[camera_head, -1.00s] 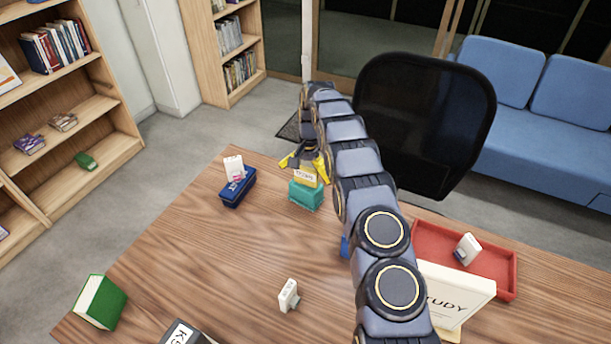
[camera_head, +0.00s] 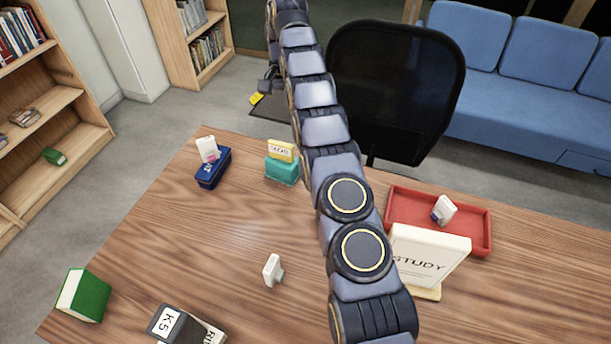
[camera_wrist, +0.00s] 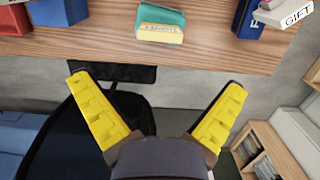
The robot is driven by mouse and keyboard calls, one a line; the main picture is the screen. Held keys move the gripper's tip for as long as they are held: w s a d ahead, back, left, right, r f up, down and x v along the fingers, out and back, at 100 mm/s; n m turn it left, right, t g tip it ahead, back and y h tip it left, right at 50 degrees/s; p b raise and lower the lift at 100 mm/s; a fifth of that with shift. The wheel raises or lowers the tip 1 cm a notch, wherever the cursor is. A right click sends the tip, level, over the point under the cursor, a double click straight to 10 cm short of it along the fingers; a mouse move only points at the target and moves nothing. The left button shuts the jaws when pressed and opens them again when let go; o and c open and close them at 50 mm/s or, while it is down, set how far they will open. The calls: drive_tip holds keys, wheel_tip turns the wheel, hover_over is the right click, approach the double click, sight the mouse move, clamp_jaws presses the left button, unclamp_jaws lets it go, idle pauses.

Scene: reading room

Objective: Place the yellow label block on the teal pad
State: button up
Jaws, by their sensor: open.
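In the wrist view the yellow block (camera_wrist: 160,34) shows against the teal pad (camera_wrist: 160,15), near the table edge. My gripper (camera_wrist: 158,108) is open and empty, with its yellow fingers spread wide and apart from the block. In the head view only a yellow part of my gripper (camera_head: 256,99) shows, beyond the table's far edge; the rest is hidden by the arm.
A blue block (camera_head: 213,168) with a white block (camera_head: 207,149) stands left of the pad. A red tray (camera_head: 473,245) holds a white block (camera_head: 444,209). A white STUDY box (camera_head: 428,256) and a white block (camera_head: 272,270) are nearer. A black chair (camera_head: 395,90) stands beyond the table.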

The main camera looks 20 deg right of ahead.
drive_tip(key=s+a+r+n, duration=0.2)
drive_tip(key=s+a+r, duration=0.2)
drive_tip(key=s+r, duration=0.35)
drive_tip(key=s+a+r+n, duration=0.2)
drive_tip(key=s+a+r, duration=0.3)
drive_tip(key=s, duration=0.4)
drive_tip(key=s+a+f+n+h, duration=0.1)
drive_tip(key=s+n, duration=0.4)
drive_tip(key=s, duration=2.2)
drive_tip(key=shift+a+f, duration=0.25)
drive_tip(key=shift+a, duration=0.45)
drive_tip(key=shift+f+g, duration=0.1)
drive_tip(key=shift+g, duration=0.2)
